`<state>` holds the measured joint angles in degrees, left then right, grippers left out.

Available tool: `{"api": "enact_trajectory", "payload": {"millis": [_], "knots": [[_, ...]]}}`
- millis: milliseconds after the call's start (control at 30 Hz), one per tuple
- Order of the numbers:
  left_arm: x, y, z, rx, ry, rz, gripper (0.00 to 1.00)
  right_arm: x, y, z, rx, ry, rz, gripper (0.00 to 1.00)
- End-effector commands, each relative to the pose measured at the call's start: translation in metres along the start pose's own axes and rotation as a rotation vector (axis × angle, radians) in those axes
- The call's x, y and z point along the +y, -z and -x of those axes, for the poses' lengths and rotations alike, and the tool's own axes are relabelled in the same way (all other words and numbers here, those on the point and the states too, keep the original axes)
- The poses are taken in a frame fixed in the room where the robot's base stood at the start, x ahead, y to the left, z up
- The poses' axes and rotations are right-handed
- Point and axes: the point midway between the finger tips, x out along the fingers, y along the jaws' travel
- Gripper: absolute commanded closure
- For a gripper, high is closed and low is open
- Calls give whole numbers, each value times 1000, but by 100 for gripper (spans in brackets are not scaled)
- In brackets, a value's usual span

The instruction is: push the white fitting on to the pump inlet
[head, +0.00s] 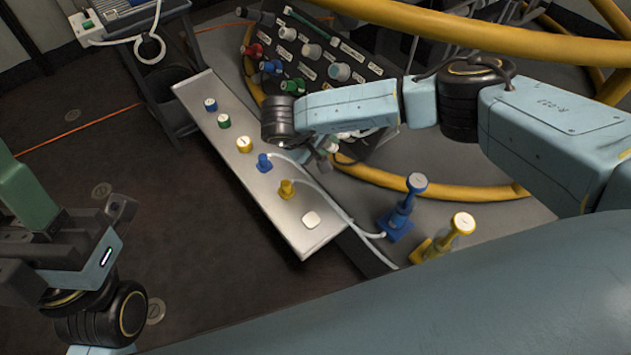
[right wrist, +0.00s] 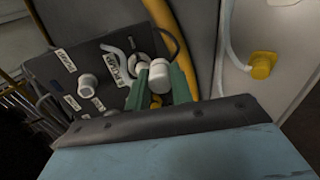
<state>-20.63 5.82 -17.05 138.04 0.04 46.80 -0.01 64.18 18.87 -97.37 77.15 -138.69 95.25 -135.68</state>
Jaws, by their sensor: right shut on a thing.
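In the right wrist view, my right gripper (right wrist: 158,78) has its green fingers shut on the white fitting (right wrist: 158,70), a short white cylinder. A labelled dark panel (right wrist: 60,70) is just beyond it, with a white port (right wrist: 88,86) to the left and a grey hose loop close by. The labels are too small to read surely, so I cannot tell which port is the pump inlet. I cannot tell whether the fitting touches a port. My left gripper (head: 22,185) is at the left edge, partly cut off.
A white bench (head: 215,165) holds blue, green and yellow caps, blue and yellow hose fittings (head: 287,189), and a white cap (head: 311,220). Blue (head: 397,222) and yellow (head: 440,245) stands are to its right. Yellow rails (head: 480,30) curve around the panel. Open floor lies left.

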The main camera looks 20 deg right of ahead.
Motion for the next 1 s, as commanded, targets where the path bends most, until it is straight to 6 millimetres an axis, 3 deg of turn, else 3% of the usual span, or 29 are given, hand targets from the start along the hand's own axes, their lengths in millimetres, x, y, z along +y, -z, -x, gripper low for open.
{"api": "enact_trajectory", "payload": {"millis": [33, 100, 300, 567, 1000], "knots": [[0, 0, 0, 0, 0, 0, 64, 22, 10, 8, 1, -87, -8, 100], [0, 0, 0, 0, 0, 0, 64, 48, 18, 16, -8, -183, -17, 100], [0, 0, 0, 0, 0, 0, 64, 94, 30, 35, -33, -339, -34, 100], [0, 0, 0, 0, 0, 0, 64, 109, 32, 34, -44, -376, -37, 100], [0, 0, 0, 0, 0, 0, 64, 122, 30, -2, -44, -371, -37, 100]]}}
